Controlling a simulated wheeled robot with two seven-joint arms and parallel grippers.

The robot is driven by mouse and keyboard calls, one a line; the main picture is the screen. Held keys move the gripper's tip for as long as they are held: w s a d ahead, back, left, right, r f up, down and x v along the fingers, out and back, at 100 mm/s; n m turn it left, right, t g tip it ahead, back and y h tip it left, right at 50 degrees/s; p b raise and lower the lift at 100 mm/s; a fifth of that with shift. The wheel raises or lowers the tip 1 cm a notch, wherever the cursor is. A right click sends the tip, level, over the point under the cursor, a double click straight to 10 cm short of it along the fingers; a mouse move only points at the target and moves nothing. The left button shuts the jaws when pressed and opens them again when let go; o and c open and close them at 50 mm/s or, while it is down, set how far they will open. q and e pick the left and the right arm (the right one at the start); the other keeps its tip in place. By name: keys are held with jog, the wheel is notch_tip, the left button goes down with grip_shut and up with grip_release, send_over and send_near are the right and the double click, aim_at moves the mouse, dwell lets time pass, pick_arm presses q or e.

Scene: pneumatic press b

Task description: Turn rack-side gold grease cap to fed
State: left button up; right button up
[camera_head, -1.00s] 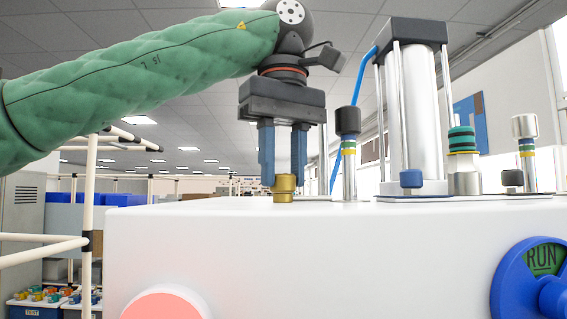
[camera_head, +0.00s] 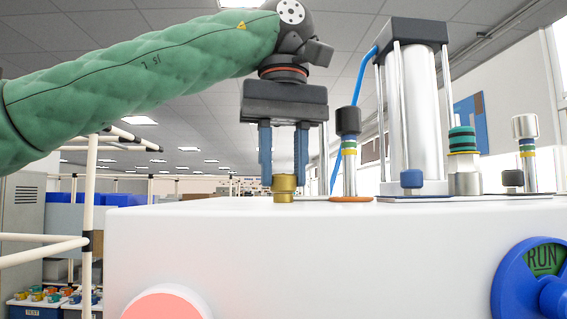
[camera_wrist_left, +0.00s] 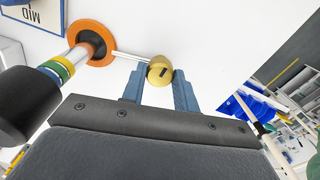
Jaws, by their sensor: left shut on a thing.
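The gold grease cap (camera_head: 284,188) stands upright on the white press top, at the top's left part in the head view. In the left wrist view the gold cap (camera_wrist_left: 160,71) shows its round face with a dark slot, tilted in the picture. My left gripper (camera_head: 284,180) points straight down over it, and its blue fingers are shut on the cap from both sides. In the left wrist view the left gripper's fingers (camera_wrist_left: 158,85) flank the cap. My right gripper is not in view.
A black-topped post (camera_head: 348,150) with coloured rings and an orange base stands just right of the cap. A blue RUN dial (camera_head: 515,285) and a pink button (camera_head: 165,303) are on the front face. A MID label (camera_wrist_left: 25,14) shows.

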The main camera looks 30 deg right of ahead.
pick_arm(q)
jog(key=o, duration=1)
jog(key=shift+w, duration=0.1)
jog(key=shift+r, duration=0.1)
jog(key=shift+r+b, duration=0.3)
jog(key=shift+r, duration=0.1)
notch_tip(320, 180, up, 5)
jog(key=shift+f+b, duration=0.2)
jog(key=shift+b, duration=0.4)
jog(key=shift+r, duration=1.15)
